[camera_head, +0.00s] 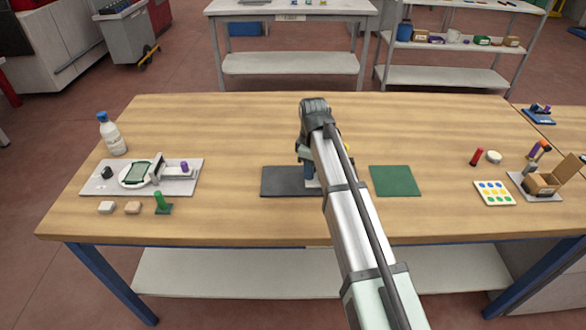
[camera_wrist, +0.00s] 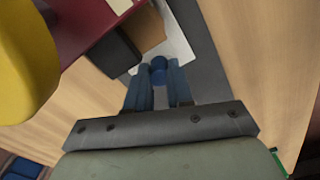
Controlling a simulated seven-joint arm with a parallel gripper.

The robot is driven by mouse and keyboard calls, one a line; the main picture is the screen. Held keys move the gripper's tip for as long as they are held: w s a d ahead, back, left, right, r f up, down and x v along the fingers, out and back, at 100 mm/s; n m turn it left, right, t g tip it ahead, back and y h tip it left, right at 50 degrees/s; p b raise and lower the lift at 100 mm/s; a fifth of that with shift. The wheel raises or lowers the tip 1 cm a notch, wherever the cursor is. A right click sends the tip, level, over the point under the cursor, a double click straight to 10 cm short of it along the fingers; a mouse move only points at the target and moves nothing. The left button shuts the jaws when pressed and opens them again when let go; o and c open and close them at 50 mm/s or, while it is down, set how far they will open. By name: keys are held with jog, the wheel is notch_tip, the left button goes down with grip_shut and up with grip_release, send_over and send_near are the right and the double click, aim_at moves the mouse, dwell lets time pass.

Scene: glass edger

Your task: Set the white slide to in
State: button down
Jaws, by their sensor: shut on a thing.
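The white slide (camera_wrist: 178,48) shows in the wrist view as a pale flat piece beside a dark block, with a blue round knob (camera_wrist: 158,70) at its near end. My gripper (camera_wrist: 158,84) has its two blue fingers on either side of the knob and is shut on it. In the head view my gripper (camera_head: 309,172) is low over the dark grey mat (camera_head: 283,181) at the middle of the table. My arm hides most of the device there. I cannot tell exactly how far in the slide sits.
In the wrist view a dark block (camera_wrist: 113,52), a maroon body (camera_wrist: 85,25) and a large yellow part (camera_wrist: 25,60) stand close at the left. A green mat (camera_head: 395,181) lies right of my arm. A grey board (camera_head: 102,182) with fixtures lies at the left.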

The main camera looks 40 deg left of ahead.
jog(key=shift+w+d, duration=0.3)
jog(key=shift+w, duration=0.05)
jog(key=c, duration=1)
grip_release()
notch_tip(320, 180, up, 14)
dwell(0.3)
